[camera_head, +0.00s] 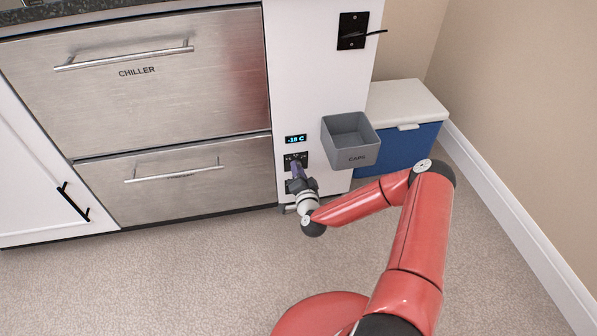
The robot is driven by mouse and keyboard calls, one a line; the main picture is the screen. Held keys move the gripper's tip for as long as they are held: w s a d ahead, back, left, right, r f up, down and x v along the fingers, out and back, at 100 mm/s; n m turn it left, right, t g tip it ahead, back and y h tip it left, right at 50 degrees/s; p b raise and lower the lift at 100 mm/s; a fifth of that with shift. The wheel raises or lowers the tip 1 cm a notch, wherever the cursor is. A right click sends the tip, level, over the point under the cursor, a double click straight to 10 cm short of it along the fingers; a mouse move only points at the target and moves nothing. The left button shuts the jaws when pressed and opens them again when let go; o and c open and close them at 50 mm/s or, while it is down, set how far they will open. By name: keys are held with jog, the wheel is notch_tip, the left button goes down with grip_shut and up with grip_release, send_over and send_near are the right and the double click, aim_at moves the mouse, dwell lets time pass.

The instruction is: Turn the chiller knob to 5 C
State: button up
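The stainless drawer front marked CHILLER (190,100) fills the upper left. On the white panel to its right, a small display (295,139) glows blue and reads -18 C. Just below it is a black control plate (289,158), partly covered by my gripper (296,167). My gripper reaches up to this plate from below. I cannot make out a knob there, whether the fingers touch one, or how far apart the fingers are. Another dark plate (291,187) shows partly behind my wrist.
A lower drawer (150,200) has a label hidden by its handle. A grey bin marked CAPS (357,157) sticks out right of my gripper. A black switch plate with a lever (352,31) is above. A blue cooler (410,145) stands against the wall. The carpet (150,285) is clear.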

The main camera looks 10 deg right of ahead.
jog(key=shift+c, duration=1.1)
jog(key=shift+m+b, duration=0.3)
jog(key=m+b, duration=0.6)
jog(key=m, duration=0.3)
jog(key=o, duration=1)
